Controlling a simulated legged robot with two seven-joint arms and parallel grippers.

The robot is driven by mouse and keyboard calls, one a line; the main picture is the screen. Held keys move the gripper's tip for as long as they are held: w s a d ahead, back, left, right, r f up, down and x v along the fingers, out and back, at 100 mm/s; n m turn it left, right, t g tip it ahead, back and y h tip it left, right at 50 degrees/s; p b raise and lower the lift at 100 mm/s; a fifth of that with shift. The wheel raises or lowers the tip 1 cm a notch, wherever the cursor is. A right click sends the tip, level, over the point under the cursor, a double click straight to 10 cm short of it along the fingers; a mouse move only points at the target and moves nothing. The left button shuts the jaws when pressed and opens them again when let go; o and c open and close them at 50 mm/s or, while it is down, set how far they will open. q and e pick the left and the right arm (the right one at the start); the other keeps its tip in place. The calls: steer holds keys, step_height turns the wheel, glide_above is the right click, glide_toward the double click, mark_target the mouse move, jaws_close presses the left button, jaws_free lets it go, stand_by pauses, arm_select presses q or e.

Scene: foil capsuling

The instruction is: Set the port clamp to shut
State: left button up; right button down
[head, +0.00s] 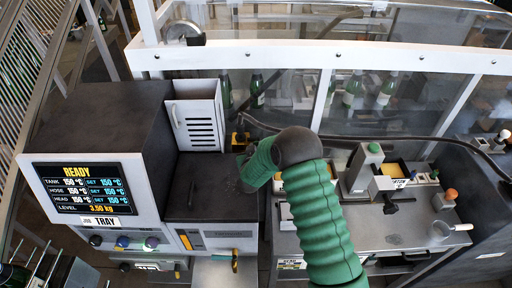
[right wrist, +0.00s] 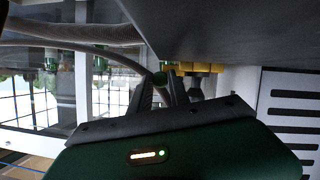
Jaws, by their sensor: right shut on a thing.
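My right arm rises from the bottom centre of the head view and bends left over the dark deck. Its gripper (head: 243,157) is beside a small yellow and black fitting (head: 238,138), which looks like the port clamp. In the right wrist view the fitting shows as a yellow bar (right wrist: 195,68) with a dark knob under it. The dark fingers (right wrist: 163,85) of my right gripper are close together around a small green part (right wrist: 160,78), apparently the clamp's handle. The clamp's exact position is hard to tell. My left gripper is not in view.
A machine with a READY screen (head: 84,188) stands at left. A white vented panel (head: 197,118) stands behind the deck. A dark hose (head: 370,137) runs behind the fitting. White guard framing (head: 330,57) with bottles behind it closes the back. A bench (head: 405,228) with fixtures is at right.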

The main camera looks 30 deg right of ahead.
mark_target(242, 147)
steer(key=a, duration=0.1)
steer(key=w+a, duration=0.2)
steer(key=a, duration=0.1)
steer(key=shift+w+a, duration=0.1)
steer(key=shift+w, duration=0.15)
steer(key=c, duration=1.4)
jaws_free()
steer(key=shift+o, duration=1)
steer(key=shift+w, duration=0.2)
steer(key=shift+a, duration=0.1)
steer(key=b+v, duration=0.4)
steer(key=v, duration=1.3)
steer(key=shift+f, duration=0.1)
steer(key=shift+w+d+f, duration=0.1)
steer(key=shift+d, duration=0.1)
